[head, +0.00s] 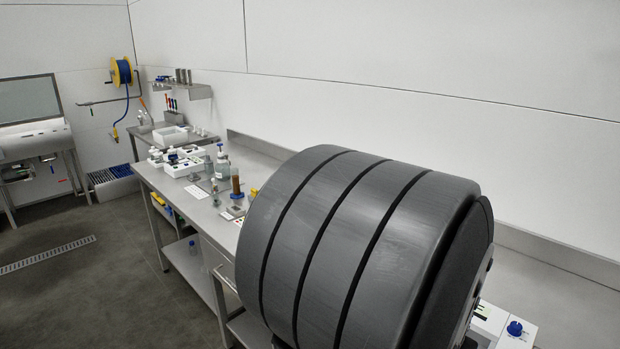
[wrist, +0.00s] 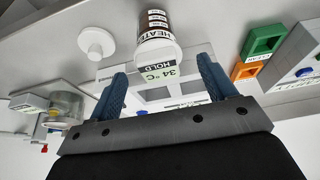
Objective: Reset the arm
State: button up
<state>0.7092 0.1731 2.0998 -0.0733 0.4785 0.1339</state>
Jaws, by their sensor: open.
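My gripper (wrist: 162,67) shows in the wrist view, with two blue ridged fingers standing apart on a dark grey palm bar. It is open, and nothing is held between the fingers. In the head view a large dark grey banded link of my arm fills the lower middle and right. It hides part of the bench, and my gripper does not show there.
The steel bench (head: 226,228) runs along the wall with bottles and white devices (head: 183,168). A device with a blue knob (head: 515,328) stands at lower right. In the wrist view are green (wrist: 262,42) and orange (wrist: 247,68) blocks. The floor (head: 100,290) at left is clear.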

jog(key=shift+x, duration=1.5)
jog(key=shift+r, duration=0.1)
jog(key=v, duration=1.6)
jog(key=x, duration=1.7)
notch_tip(320, 180, up, 6)
jog(key=shift+r, duration=0.15)
jog(key=shift+w+d+r, duration=0.25)
jog(key=shift+w+d, duration=0.1)
jog(key=shift+w, duration=0.4)
jog(key=shift+w+d+r, duration=0.2)
jog(key=shift+w+d, duration=0.2)
jog(key=shift+w, duration=0.4)
jog(key=shift+w+d+r, duration=0.25)
jog(key=shift+w+d, duration=0.1)
jog(key=shift+w, duration=0.4)
dwell(0.4)
